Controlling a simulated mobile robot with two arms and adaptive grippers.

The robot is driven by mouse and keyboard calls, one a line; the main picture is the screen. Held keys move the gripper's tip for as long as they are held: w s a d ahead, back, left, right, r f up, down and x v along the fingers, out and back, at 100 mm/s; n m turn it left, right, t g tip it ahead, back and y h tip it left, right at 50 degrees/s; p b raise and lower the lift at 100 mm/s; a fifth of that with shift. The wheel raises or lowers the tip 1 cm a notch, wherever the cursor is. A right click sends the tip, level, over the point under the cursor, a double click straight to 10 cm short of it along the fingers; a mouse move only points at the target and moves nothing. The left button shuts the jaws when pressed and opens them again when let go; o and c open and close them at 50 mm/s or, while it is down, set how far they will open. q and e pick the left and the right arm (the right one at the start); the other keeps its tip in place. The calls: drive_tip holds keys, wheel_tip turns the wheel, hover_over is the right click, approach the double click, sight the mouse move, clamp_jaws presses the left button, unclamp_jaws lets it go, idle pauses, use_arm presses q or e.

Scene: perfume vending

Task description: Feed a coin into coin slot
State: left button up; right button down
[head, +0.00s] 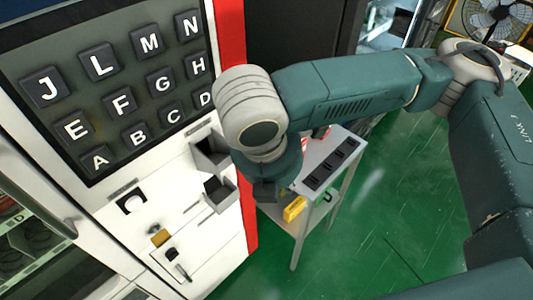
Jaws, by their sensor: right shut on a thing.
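The vending machine's white front panel (100,230) fills the left of the head view, below a dark board of lettered keys (125,90). The panel bears a dark square opening (132,203), a small gold-coloured part (160,238) and a dark fitting with a lever (176,262). Which of these is the coin slot I cannot tell. My right gripper (265,191) points down beside the panel's right edge, right of two grey open boxes. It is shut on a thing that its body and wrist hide. No coin shows. My left gripper is out of view.
Two grey boxes (221,194) jut from the panel close to my right gripper. A red strip (250,215) edges the machine. A small cart (335,160) with a yellow item (294,208) stands just behind the gripper. Green floor (370,235) lies free at lower right.

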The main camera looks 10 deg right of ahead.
drive_tip(key=s+a+r+n+t+y+p, duration=0.1)
drive_tip(key=s+a+r+n+t+y, duration=0.15)
drive_tip(key=r+n+y, duration=0.7)
use_arm(q)
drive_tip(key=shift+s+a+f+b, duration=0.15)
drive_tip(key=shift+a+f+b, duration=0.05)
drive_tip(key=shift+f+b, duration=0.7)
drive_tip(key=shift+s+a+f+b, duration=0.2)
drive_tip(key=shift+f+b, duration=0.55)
drive_tip(key=shift+b, duration=0.35)
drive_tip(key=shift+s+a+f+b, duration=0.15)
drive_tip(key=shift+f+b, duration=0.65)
drive_tip(key=shift+b, duration=0.2)
use_arm(e)
drive_tip(key=shift+w+a+f+n+h, duration=0.5)
drive_tip(key=shift+w+a+f+n, duration=0.55)
drive_tip(key=shift+w+a, duration=0.65)
drive_tip(key=shift+w+a+f+n+h, duration=0.7)
drive_tip(key=shift+w+a+n, duration=0.55)
drive_tip(key=shift+w, duration=1)
drive_tip(key=shift+w+a+f+n+h, duration=0.35)
drive_tip(key=shift+w+a+f+n, duration=0.7)
drive_tip(key=shift+w+a, duration=0.65)
drive_tip(key=shift+w+d, duration=0.25)
